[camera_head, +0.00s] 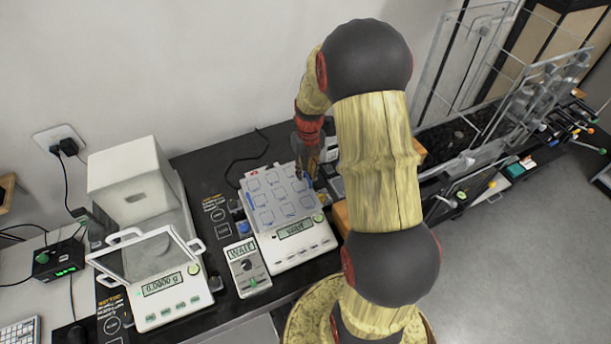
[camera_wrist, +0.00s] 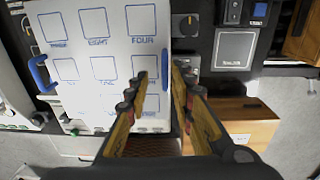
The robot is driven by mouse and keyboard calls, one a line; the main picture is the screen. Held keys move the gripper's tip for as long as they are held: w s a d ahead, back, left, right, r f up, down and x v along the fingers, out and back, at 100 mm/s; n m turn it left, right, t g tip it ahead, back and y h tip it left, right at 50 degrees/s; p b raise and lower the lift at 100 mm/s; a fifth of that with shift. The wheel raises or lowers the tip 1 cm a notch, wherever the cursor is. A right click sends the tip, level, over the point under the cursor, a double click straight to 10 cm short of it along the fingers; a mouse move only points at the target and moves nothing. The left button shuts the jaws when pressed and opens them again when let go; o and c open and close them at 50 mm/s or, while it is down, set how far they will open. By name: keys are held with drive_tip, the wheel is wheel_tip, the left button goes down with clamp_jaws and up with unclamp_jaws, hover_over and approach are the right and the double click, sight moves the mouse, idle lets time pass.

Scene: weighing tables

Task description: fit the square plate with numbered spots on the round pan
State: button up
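The square plate (camera_head: 278,198) is white, with outlined squares and a blue handle on its left and right sides. It lies over the top of the balance (camera_head: 290,246), and the round pan is hidden. In the wrist view the plate (camera_wrist: 105,50) shows word labels such as EIGHT and FOUR, with its left blue handle (camera_wrist: 41,75) clear. My gripper (camera_head: 307,172) is at the plate's right side. In the wrist view the fingers of my gripper (camera_wrist: 161,76) stand apart at the plate's right edge. I cannot tell whether they touch the right handle.
A second balance (camera_head: 165,285) with an open clear lid stands to the left, before a white box (camera_head: 130,185). A small meter (camera_head: 247,268) stands between the balances. A wooden block (camera_wrist: 240,122) lies right of my fingers. Glass panels (camera_head: 465,60) stand at the far right.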

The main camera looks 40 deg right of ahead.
drive_tip(key=s+a+r+n+t+p, duration=0.1)
drive_tip(key=a+r+n, duration=0.25)
drive_tip(key=r, duration=0.45)
drive_tip(key=a+r+n, duration=0.2)
drive_tip(key=r+n, duration=0.2)
drive_tip(key=r, duration=0.5)
drive_tip(key=s+a+r+n+t, duration=0.2)
drive_tip(key=s+a+r+n, duration=0.4)
drive_tip(key=n, duration=0.9)
drive_tip(key=s+a+r+n+t, duration=0.2)
drive_tip(key=s+a+r+n, duration=0.4)
drive_tip(key=s+a+n, duration=0.5)
drive_tip(key=n, duration=0.5)
drive_tip(key=shift+a+r+h, duration=0.3)
drive_tip(key=shift+a+r, duration=0.05)
drive_tip(key=shift+s, duration=0.15)
